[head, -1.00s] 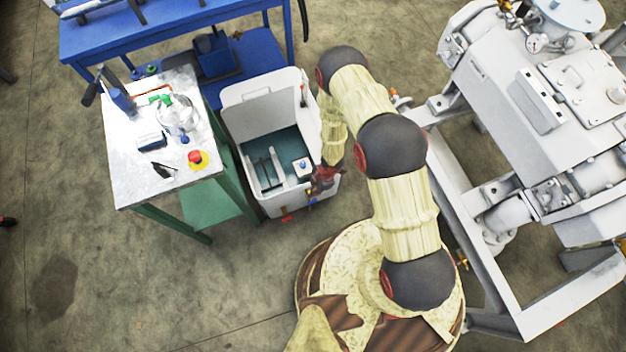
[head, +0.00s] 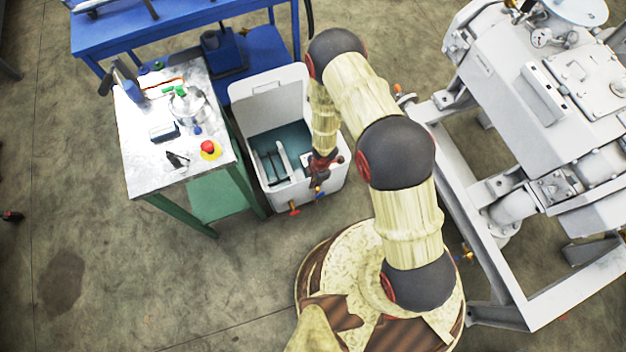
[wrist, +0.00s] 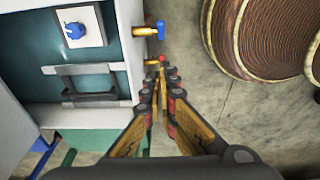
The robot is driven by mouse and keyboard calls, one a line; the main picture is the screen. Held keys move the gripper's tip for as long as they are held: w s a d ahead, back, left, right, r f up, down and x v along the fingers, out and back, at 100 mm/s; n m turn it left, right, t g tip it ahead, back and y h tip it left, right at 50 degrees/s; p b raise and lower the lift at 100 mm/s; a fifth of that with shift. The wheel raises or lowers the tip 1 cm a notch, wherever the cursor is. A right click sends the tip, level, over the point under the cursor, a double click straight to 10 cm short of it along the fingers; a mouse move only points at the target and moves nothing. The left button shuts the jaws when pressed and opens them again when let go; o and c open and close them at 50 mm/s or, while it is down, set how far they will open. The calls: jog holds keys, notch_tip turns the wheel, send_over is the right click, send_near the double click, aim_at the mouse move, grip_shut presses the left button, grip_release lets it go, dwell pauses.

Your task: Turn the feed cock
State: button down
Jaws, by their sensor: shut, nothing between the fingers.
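Two small cocks with brass bodies stick out of the front wall of the white tank (head: 330,185). One has a blue handle (head: 318,191) and the other a red handle (head: 294,208). I cannot tell which is the feed cock. In the wrist view the blue-handled cock (wrist: 158,30) is farther up, and the red-handled one (wrist: 161,58) is just beyond my fingertips. My gripper (wrist: 161,72) is shut and empty, close to the red-handled cock. Whether it touches is unclear. In the head view my gripper (head: 322,168) is partly hidden near the tank's front edge.
A blue knob (wrist: 75,30) sits on a white block inside the tank. A metal-topped table (head: 150,180) with a red button (head: 208,147) stands left of the tank. A large grey machine frame (head: 500,290) is on the right. Floor in front of the tank is clear.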

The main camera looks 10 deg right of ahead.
jog(key=b, duration=0.4)
send_over(316, 196)
jog(key=a, duration=0.2)
notch_tip(316, 196, down, 10)
jog(key=f, duration=0.1)
jog(key=shift+d+f+b, duration=0.2)
jog(key=shift+d+f, duration=0.1)
jog(key=shift+d, duration=0.2)
jog(key=shift+d+f+b, duration=0.2)
jog(key=shift+d+f, duration=0.05)
jog(key=shift+d, duration=0.2)
jog(key=shift+w+d+f, duration=0.2)
jog(key=shift+d+f, duration=0.15)
jog(key=shift+f, duration=0.05)
